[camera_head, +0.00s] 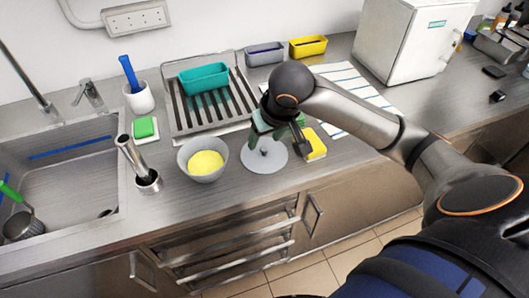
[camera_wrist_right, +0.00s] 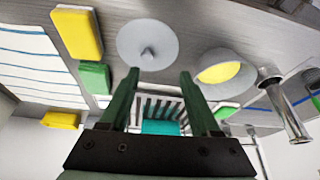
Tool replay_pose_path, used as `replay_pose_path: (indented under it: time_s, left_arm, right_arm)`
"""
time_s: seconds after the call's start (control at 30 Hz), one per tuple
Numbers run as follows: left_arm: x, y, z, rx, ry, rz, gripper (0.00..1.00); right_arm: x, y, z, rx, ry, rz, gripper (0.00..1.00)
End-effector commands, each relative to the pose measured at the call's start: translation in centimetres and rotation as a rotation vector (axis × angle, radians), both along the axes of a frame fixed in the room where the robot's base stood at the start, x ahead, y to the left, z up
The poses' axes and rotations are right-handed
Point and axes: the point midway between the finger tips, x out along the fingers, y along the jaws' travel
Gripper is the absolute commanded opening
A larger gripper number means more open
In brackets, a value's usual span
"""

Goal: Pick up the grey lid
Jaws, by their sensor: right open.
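The grey lid (camera_head: 259,161) is a flat round disc lying on the counter, right of the grey bowl. In the right wrist view the lid (camera_wrist_right: 147,45) shows a small knob at its middle. My right gripper (camera_head: 264,137) is over the lid and covers part of it in the head view. In the wrist view its two green fingers (camera_wrist_right: 160,75) are apart with nothing between them, and the lid lies beyond the tips. Contact with the lid cannot be seen. My left gripper is not in view.
The grey bowl (camera_head: 188,168) with yellow contents stands left of the lid. A yellow-topped block (camera_head: 317,146) lies close right. Behind is a rack (camera_head: 178,122) with a teal container (camera_head: 204,79). A metal cylinder (camera_head: 133,155) stands near the sink (camera_head: 65,177).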

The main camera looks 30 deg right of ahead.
Motion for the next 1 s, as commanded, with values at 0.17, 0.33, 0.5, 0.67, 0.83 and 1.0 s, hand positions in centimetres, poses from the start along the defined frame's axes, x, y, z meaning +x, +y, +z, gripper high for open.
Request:
replay_pose_path:
  time_s: [0.17,0.33,0.5,0.67,0.83,1.0]
  left_arm:
    - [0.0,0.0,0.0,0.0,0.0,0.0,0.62]
    - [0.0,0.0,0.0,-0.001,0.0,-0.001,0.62]
    - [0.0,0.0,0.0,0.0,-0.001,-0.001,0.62]
    - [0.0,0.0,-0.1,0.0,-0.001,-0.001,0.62]
    - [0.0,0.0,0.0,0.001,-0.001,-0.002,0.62]
    - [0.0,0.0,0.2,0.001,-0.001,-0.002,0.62]
  right_arm:
    - [0.6,-1.7,1.8,-0.009,0.0,-0.077,0.64]
    - [1.3,-2.1,0.1,-0.008,0.006,-0.089,0.64]
    - [2.4,-2.3,-2.9,-0.008,0.005,-0.086,0.64]
    - [3.2,-2.5,-4.5,-0.008,0.002,-0.085,0.64]
    - [3.5,-2.7,-5.8,-0.009,0.003,-0.085,0.64]
    - [4.3,-3.1,-8.2,-0.009,0.003,-0.086,0.64]
